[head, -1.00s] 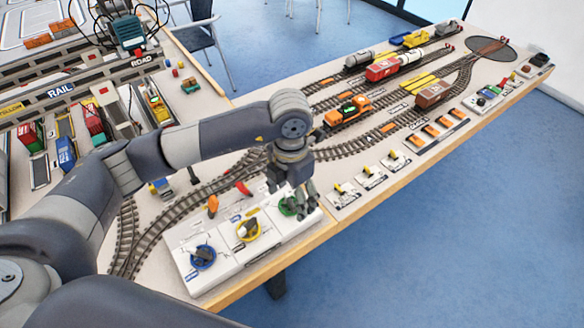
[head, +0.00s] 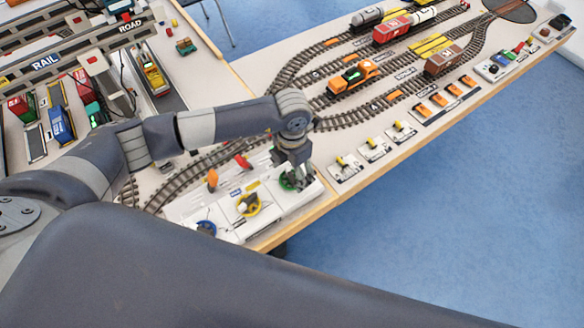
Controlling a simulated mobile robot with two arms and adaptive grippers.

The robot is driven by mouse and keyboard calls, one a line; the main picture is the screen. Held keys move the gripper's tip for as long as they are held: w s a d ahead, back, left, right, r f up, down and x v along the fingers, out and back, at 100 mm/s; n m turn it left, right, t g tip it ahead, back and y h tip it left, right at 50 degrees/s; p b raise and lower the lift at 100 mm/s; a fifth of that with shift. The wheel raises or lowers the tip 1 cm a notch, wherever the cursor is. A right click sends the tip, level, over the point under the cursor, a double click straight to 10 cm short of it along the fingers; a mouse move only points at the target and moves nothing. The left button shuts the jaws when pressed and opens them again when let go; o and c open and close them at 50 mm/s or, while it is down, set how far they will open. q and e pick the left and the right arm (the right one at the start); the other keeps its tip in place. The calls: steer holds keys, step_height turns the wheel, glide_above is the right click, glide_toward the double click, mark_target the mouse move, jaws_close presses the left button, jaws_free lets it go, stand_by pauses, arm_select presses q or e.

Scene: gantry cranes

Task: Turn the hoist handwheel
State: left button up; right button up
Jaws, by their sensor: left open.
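Three handwheels stand in a row on white panels (head: 225,212) near the table's front edge. They are a blue one (head: 206,228), a yellow one (head: 249,205) and a green one (head: 287,184). The labels are too small to tell which is the hoist wheel. My left gripper (head: 297,179) points down over the green wheel and hides much of it. It is open. I cannot tell whether its fingers touch the wheel. My right gripper is not in view.
Orange (head: 212,178) and red (head: 243,161) upright pieces stand just behind the panels. Curved model track (head: 205,165) runs behind them. An orange locomotive (head: 352,77) and wagons stand farther back. Small switch panels with yellow levers (head: 374,146) lie to the right.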

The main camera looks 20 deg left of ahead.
arm_select(q)
steer(key=shift+s+f, duration=0.1)
steer(key=shift+f, duration=0.25)
steer(key=c, duration=1.1)
steer(key=m+b, duration=0.3)
steer(key=b, duration=0.2)
steer(key=shift+f+m+b, duration=0.2)
steer(key=shift+m+b, duration=0.15)
steer(key=shift+m, duration=0.05)
steer(key=shift+r+m+b, duration=0.15)
steer(key=shift+m+b, duration=0.25)
steer(key=shift+b, duration=0.05)
steer(key=shift+r, duration=0.1)
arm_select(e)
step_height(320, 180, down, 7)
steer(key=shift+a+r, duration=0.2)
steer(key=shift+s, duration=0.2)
